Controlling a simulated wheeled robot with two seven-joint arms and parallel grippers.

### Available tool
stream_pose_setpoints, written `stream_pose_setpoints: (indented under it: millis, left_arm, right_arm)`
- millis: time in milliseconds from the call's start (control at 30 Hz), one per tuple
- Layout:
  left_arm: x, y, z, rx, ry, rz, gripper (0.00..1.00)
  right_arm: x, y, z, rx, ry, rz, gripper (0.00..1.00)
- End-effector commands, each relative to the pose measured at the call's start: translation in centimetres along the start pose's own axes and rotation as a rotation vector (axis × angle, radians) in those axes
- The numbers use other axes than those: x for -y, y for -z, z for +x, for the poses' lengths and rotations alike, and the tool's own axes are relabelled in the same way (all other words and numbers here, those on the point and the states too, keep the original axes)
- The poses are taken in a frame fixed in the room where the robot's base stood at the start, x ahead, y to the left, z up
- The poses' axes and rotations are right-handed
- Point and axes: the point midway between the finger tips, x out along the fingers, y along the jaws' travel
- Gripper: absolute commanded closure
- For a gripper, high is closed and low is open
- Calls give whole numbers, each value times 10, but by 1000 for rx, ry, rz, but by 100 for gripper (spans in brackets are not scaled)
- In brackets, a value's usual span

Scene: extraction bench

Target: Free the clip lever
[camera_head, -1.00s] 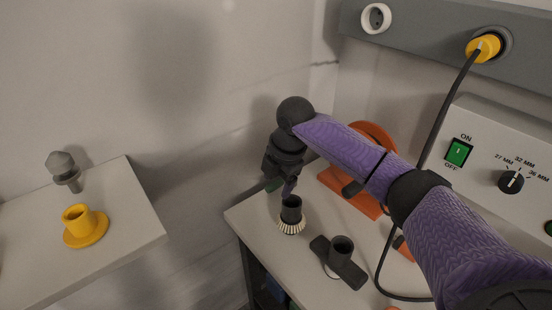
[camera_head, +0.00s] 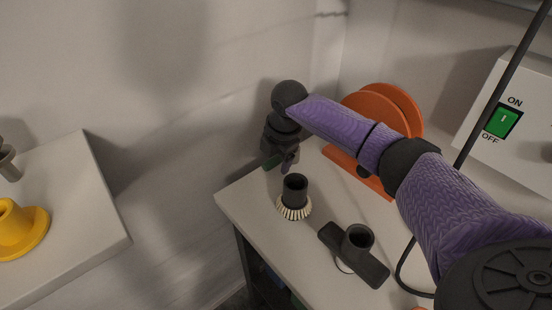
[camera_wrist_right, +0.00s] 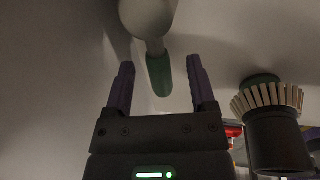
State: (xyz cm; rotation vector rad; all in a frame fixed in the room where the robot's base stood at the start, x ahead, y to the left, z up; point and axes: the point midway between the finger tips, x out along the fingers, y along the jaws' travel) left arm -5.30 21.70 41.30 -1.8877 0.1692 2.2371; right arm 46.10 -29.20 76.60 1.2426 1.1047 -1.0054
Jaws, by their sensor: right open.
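A green-tipped lever (camera_wrist_right: 159,75) hangs from a pale rounded body (camera_wrist_right: 148,16) at the top of the right wrist view; it looks like the clip lever. My right gripper (camera_wrist_right: 161,68) is open, with one purple finger on each side of the green tip and a gap to both. My left gripper is not in view.
A round brush (camera_head: 294,192) stands close to my right gripper, also in the wrist view (camera_wrist_right: 275,135). A dark nozzle (camera_head: 355,255) lies nearer on the bench (camera_head: 265,232). An orange stand (camera_head: 400,105) is behind my arm. A black cable (camera_head: 462,155) hangs at the right.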

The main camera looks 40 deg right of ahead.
Motion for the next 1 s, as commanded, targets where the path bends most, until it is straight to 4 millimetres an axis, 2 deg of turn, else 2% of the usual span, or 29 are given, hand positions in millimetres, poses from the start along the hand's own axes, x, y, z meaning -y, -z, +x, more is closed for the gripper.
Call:
stream_pose_setpoints:
  millis: [67, 400, 1000]
  left_arm:
    - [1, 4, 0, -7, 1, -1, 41]
    - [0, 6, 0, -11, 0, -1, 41]
    - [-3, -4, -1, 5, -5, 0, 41]
  right_arm:
    - [0, 0, -1, 0, -1, 0, 28]
    - [0, 0, -1, 0, 0, 0, 98]
    - [0, 0, 0, 0, 1, 0, 100]
